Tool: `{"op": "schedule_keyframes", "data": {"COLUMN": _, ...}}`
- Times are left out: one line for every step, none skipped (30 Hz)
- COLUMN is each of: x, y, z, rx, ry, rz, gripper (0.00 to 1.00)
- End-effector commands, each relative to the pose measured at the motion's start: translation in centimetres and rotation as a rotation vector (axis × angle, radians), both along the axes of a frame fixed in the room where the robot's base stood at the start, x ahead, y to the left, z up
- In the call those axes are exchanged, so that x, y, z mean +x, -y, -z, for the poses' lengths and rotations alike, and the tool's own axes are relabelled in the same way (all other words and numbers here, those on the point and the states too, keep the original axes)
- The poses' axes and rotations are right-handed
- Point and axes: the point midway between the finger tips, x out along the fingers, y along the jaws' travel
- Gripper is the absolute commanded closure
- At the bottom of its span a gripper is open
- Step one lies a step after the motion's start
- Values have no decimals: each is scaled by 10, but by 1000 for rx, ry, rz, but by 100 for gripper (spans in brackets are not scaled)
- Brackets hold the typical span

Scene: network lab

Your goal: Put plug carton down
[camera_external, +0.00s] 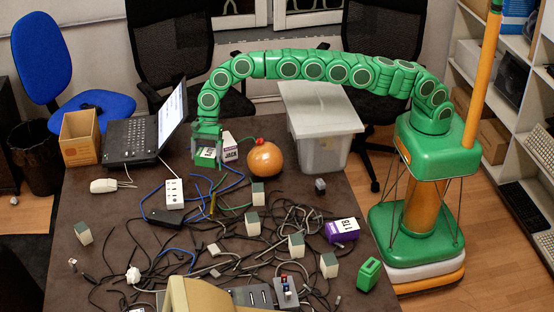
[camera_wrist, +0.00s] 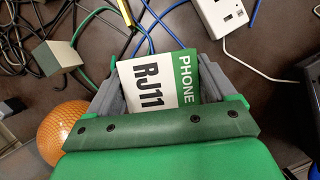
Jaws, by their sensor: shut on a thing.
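The plug carton is white and green with the words RJ11 and PHONE. It shows in the wrist view (camera_wrist: 150,88) between the two grey fingers of my gripper (camera_wrist: 162,85), which is shut on it. In the external view, my gripper (camera_external: 208,152) points down near the back of the table, and a bit of the carton's pale and green face (camera_external: 207,151) shows between the fingers. I cannot tell whether the carton's underside touches the table (camera_external: 90,215).
A white and purple box (camera_external: 229,147) and an orange ball-like object (camera_external: 265,160) stand just right of my gripper. Tangled cables (camera_external: 270,240) cover the front. A purple carton (camera_external: 342,230) lies right.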

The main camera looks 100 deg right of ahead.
Motion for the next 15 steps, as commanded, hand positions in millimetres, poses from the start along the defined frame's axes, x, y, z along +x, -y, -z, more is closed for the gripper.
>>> {"op": "schedule_keyframes", "data": {"x": 0, "y": 0, "z": 5, "rx": 1, "ry": -2, "rz": -1, "gripper": 55}}
{"op": "schedule_keyframes", "data": {"x": 0, "y": 0, "z": 9, "rx": 1, "ry": -2, "rz": -1, "gripper": 55}}
{"op": "schedule_keyframes", "data": {"x": 0, "y": -1, "z": 14, "rx": 1, "ry": -2, "rz": -1, "gripper": 55}}
{"op": "schedule_keyframes", "data": {"x": 0, "y": -1, "z": 19, "rx": 1, "ry": -2, "rz": -1, "gripper": 55}}
{"op": "schedule_keyframes", "data": {"x": 0, "y": -1, "z": 24, "rx": 0, "ry": -1, "rz": 0, "gripper": 55}}
{"op": "schedule_keyframes", "data": {"x": 0, "y": -1, "z": 30, "rx": 0, "ry": 0, "rz": 1, "gripper": 55}}
{"op": "schedule_keyframes", "data": {"x": 0, "y": -1, "z": 35, "rx": 0, "ry": 0, "rz": 0, "gripper": 55}}
{"op": "schedule_keyframes", "data": {"x": 0, "y": -1, "z": 41, "rx": 0, "ry": -1, "rz": 0, "gripper": 55}}
{"op": "schedule_keyframes", "data": {"x": -1, "y": -1, "z": 46, "rx": -1, "ry": -1, "rz": 0, "gripper": 55}}
{"op": "schedule_keyframes", "data": {"x": -1, "y": -1, "z": 50, "rx": 0, "ry": -2, "rz": -2, "gripper": 55}}
{"op": "schedule_keyframes", "data": {"x": -1, "y": -1, "z": 53, "rx": 0, "ry": -2, "rz": -2, "gripper": 55}}
{"op": "schedule_keyframes", "data": {"x": -1, "y": -1, "z": 56, "rx": 0, "ry": -2, "rz": -2, "gripper": 55}}
{"op": "schedule_keyframes", "data": {"x": -1, "y": -1, "z": 58, "rx": 0, "ry": -2, "rz": -2, "gripper": 55}}
{"op": "schedule_keyframes", "data": {"x": -1, "y": -1, "z": 60, "rx": 0, "ry": -2, "rz": -2, "gripper": 55}}
{"op": "schedule_keyframes", "data": {"x": -1, "y": -1, "z": 62, "rx": 0, "ry": -2, "rz": -2, "gripper": 55}}
